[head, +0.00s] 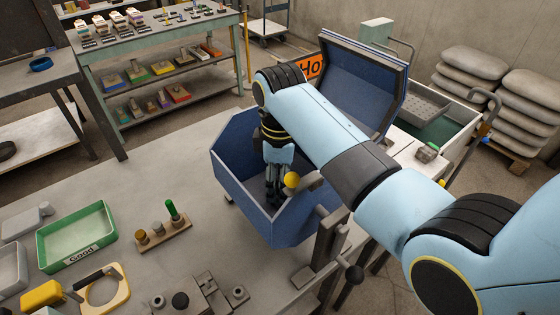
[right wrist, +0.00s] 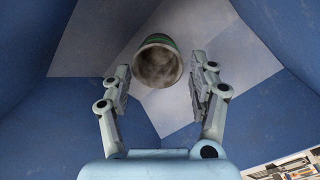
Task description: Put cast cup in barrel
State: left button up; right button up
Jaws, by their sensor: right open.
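The barrel (head: 234,193) is a blue angular tub on the table, with its lid (head: 350,85) swung up at the back right. My right gripper (head: 273,192) reaches down into it from above. In the right wrist view my right gripper (right wrist: 160,88) is open, with a finger on each side. The head view does not show the cup. My left gripper is out of view.
A yellow knob (head: 291,180) stands at the barrel's near right wall. A green tray (head: 78,236) marked Good and a wooden peg stand (head: 164,233) are on the table to the left. Metal fixtures (head: 213,290) lie in front.

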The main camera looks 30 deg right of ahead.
notch_tip(320, 180, up, 8)
jog(key=shift+b, duration=0.4)
jog(key=shift+f, duration=0.1)
